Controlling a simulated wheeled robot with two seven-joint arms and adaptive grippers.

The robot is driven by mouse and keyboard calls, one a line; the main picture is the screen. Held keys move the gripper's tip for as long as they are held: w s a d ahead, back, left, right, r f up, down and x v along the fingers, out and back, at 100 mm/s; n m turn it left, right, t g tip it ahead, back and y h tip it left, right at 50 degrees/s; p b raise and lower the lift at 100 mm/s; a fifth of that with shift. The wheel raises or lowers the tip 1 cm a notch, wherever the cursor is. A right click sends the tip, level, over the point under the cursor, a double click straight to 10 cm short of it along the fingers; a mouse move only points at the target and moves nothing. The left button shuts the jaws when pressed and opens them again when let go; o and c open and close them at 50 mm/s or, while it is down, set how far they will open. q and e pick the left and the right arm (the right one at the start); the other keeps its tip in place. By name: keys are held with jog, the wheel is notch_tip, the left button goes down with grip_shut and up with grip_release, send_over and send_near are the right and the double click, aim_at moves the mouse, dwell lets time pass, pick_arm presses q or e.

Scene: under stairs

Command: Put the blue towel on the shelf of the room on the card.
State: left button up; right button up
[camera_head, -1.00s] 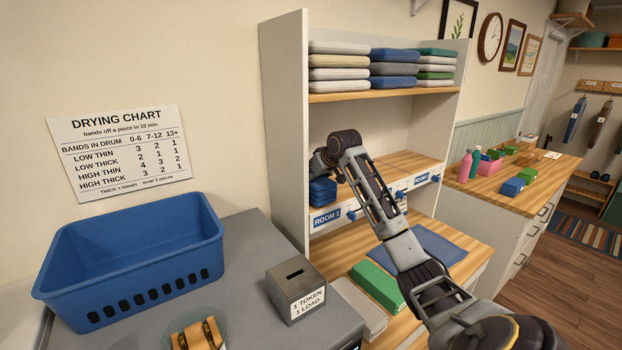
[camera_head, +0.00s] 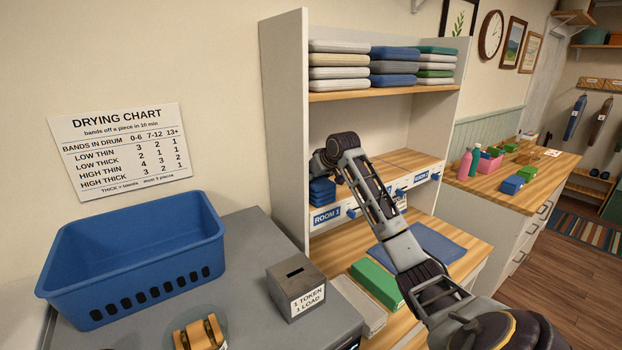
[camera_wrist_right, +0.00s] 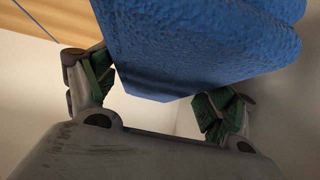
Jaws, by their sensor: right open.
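A folded blue towel (camera_head: 322,191) lies on the shelf (camera_head: 330,203) above the ROOM 1 label (camera_head: 327,216). My right gripper (camera_head: 324,168) is at this towel, at the left end of the shelf; the wrist and arm hide much of the area. In the right wrist view, the blue towel (camera_wrist_right: 190,45) fills the top and middle. The right gripper's fingers (camera_wrist_right: 155,92) are spread wide, one to each side of the towel's near end. I cannot tell whether either finger touches it. My left gripper is not in view. No readable room card shows.
A blue basket (camera_head: 135,255) and a token box (camera_head: 296,288) stand on the grey machine top. The upper shelf (camera_head: 380,92) holds several folded towels. A blue mat-like cloth (camera_head: 440,245) and a green folded piece (camera_head: 376,284) lie on the wooden counter below.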

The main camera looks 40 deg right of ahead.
jog(key=b+v, duration=0.3)
jog(key=v, duration=0.9)
jog(key=shift+r, duration=0.15)
dwell(0.6)
